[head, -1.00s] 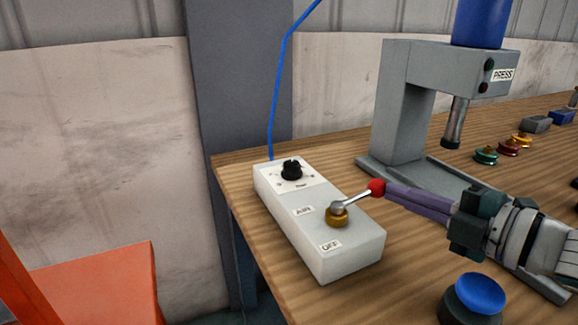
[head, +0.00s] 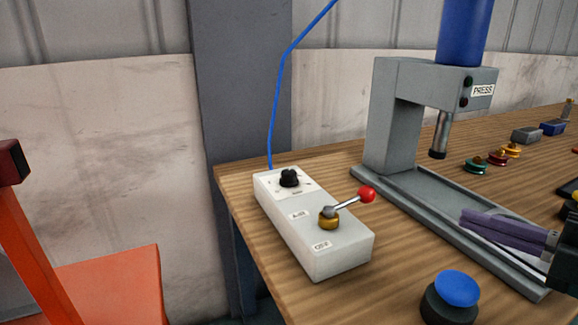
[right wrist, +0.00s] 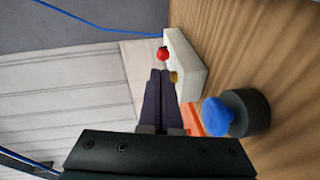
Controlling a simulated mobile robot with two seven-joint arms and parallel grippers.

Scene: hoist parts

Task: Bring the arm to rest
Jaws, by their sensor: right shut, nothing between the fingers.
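My right gripper (head: 466,217) is at the right of the head view, above the press base, with its purple fingers closed together and nothing between them. It also shows in the right wrist view (right wrist: 160,72), fingers pointing toward the red lever knob. The white control box (head: 335,255) lies on the bench to its left, apart from it. The lever (head: 347,204) with a red knob (head: 367,195) tilts toward the right in the head view. The knob also shows in the right wrist view (right wrist: 162,54). My left gripper is not in view.
A grey press (head: 392,125) with a blue cylinder stands behind on the wooden bench (head: 300,298). A blue push button (head: 456,286) sits at the front edge. Several small coloured parts (head: 498,158) lie at the back right. An orange object (head: 110,285) stands at the left.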

